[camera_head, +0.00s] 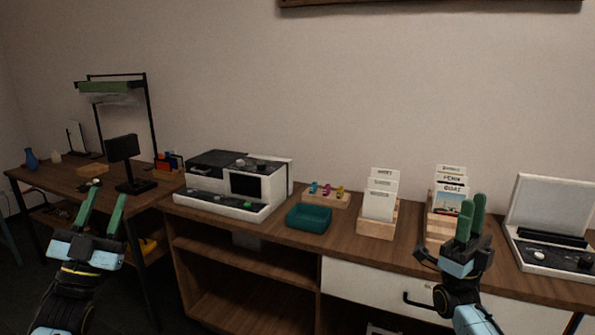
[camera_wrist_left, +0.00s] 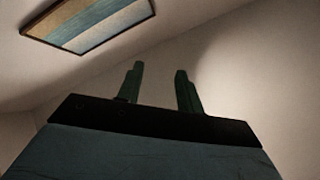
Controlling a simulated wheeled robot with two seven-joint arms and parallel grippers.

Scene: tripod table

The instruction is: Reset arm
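My left gripper (camera_head: 103,212) is raised at the left of the head view, in front of the desk. Its two green fingers stand apart with nothing between them. The left wrist view also shows the spread fingers of the left gripper (camera_wrist_left: 158,88), empty against the wall. My right gripper (camera_head: 472,214) is raised at the right, in front of the card holders and the cabinet edge. Its green fingers look close together, seen at an angle. No held object shows between them, and any gap is hard to judge.
A wooden cabinet top (camera_head: 345,243) carries a white and black machine (camera_head: 235,185), a teal tray (camera_head: 309,218), card holders (camera_head: 377,222) and a white lidded device (camera_head: 550,225). A desk (camera_head: 60,184) with a black stand (camera_head: 128,165) is at left. A framed picture (camera_wrist_left: 88,20) hangs on the wall.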

